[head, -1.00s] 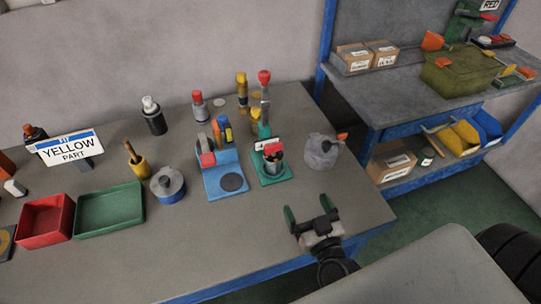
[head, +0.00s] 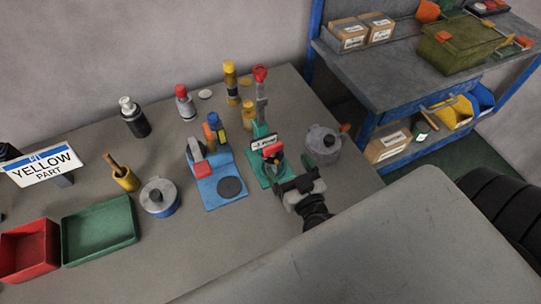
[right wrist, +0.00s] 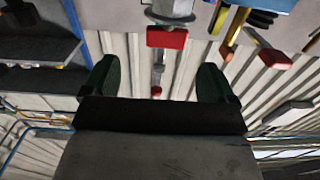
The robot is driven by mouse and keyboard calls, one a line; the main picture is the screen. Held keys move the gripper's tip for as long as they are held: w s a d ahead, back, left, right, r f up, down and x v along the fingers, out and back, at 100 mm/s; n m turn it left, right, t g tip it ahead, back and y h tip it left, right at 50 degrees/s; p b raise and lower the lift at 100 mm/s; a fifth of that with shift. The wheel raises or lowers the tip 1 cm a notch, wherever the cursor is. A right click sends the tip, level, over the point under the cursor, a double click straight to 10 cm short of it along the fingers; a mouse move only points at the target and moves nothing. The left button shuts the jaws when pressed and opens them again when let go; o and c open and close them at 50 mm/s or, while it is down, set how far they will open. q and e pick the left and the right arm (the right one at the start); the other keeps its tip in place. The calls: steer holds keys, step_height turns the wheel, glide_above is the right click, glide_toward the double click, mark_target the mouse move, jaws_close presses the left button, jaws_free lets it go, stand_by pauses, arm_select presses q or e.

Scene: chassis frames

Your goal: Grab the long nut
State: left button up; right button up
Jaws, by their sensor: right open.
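I cannot pick out a long nut for certain. The green-based fixture (head: 259,176) with a white label and a red part stands on the table; a small dark part sits on it, half hidden. My right gripper (head: 296,166) is open at the front right of this fixture and overlaps its front edge in the head view. In the right wrist view my right gripper (right wrist: 157,78) has its two dark green fingers wide apart, with nothing between them. A red block (right wrist: 167,38) below a grey round part shows beyond the fingertips. My left gripper is not in view.
A blue-based fixture (head: 212,198) stands left of the green one. A grey lidded pot (head: 323,147) is close on the right. Several bottles stand behind. A red tray (head: 28,250) and a green tray (head: 98,232) lie at the left. The front middle of the table is clear.

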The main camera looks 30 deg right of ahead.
mark_target(274, 149)
steer(key=w, duration=0.3)
steer(key=shift+w+r+p, duration=0.1)
steer(key=shift+w+p, duration=0.25)
steer(key=w, duration=0.2)
steer(key=w+p, duration=0.1)
steer(key=w, duration=0.1)
steer(key=shift+w+a, duration=0.2)
steer(key=shift+w, duration=0.2)
steer(key=shift+w+p, duration=0.3)
steer(key=shift+w, duration=0.2)
steer(key=shift+s, duration=0.1)
steer(key=c, duration=1.5)
